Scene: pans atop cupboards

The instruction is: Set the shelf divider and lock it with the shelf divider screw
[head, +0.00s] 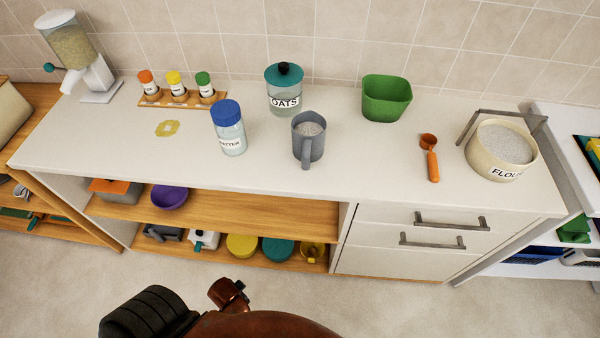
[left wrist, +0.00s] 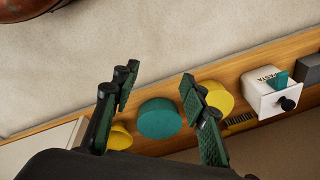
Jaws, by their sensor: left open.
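My left gripper (left wrist: 159,78) is open and empty in the left wrist view, with its two dark green fingers spread apart. Its fingers overlap the view of the wooden lower shelf (left wrist: 291,45); I cannot tell their exact distance from it. The lower shelf also shows in the head view (head: 275,261), below the wooden upper shelf (head: 255,208). A small yellow and black striped piece (left wrist: 240,122) lies beside the white box; I cannot tell if it is the shelf divider. I cannot make out the divider screw. My right gripper is in neither view.
The lower shelf holds a teal round item (left wrist: 161,118), yellow round items (left wrist: 216,97) and a white box (left wrist: 268,97). A purple bowl (head: 169,196) is on the upper shelf. The countertop (head: 385,170) carries jars and cups. Floor in front is clear.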

